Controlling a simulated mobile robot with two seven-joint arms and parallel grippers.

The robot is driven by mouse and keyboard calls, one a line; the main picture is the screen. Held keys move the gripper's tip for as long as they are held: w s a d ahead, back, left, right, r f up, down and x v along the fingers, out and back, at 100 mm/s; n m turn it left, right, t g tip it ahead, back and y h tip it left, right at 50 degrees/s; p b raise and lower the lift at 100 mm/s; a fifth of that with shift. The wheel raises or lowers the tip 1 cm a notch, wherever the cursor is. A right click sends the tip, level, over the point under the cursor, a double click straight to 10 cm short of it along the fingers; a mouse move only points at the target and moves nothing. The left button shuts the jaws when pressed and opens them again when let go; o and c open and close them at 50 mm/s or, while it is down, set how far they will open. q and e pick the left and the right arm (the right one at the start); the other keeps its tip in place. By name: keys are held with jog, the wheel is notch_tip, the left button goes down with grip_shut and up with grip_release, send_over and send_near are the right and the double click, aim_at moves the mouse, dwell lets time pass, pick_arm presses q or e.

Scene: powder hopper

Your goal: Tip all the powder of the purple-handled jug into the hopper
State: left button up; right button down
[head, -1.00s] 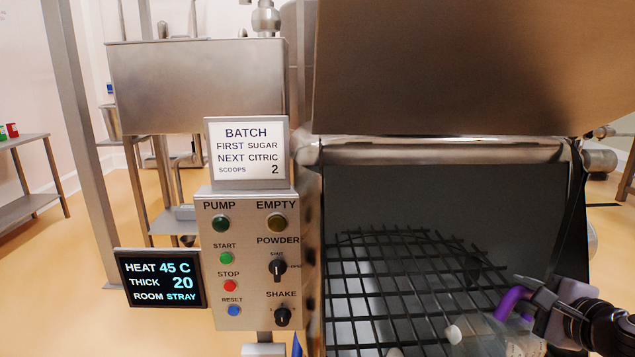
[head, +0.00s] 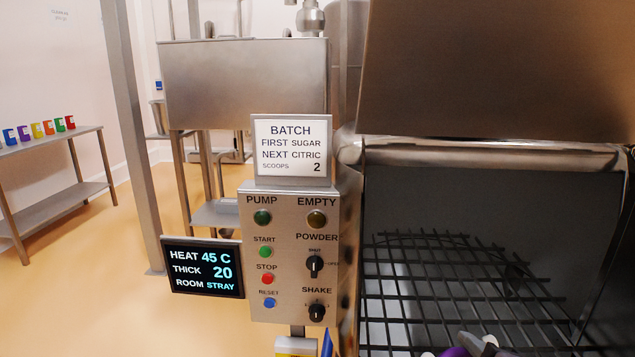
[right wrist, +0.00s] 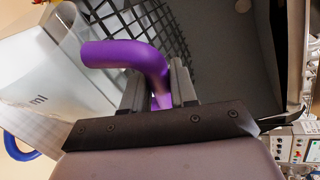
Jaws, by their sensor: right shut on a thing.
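The purple-handled jug (right wrist: 48,88) is clear-walled with "ml" printed on it; its purple handle (right wrist: 128,55) shows in the right wrist view. My right gripper (right wrist: 160,88) is shut on that handle. In the head view only the tip of my right gripper (head: 472,345) and a bit of purple handle (head: 455,352) show at the bottom edge, over the front of the hopper; the jug's body is out of frame. The hopper (head: 480,205) is open, with a black grate (head: 425,285) across it. The powder in the jug cannot be made out. My left gripper is not in view.
A control panel (head: 286,238), batch sign (head: 291,181) and dark display (head: 203,285) stand left of the hopper. The raised lid (head: 500,70) hangs over it. A blue loop (right wrist: 20,148) shows beside the jug. Several coloured items stand on a far-left table (head: 60,145).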

jog(key=s+a+f, duration=0.1)
jog(key=a, duration=0.7)
jog(key=s+a+f, duration=0.1)
jog(key=s+a, duration=0.1)
jog(key=a, duration=0.6)
jog(key=shift+a+f, duration=0.3)
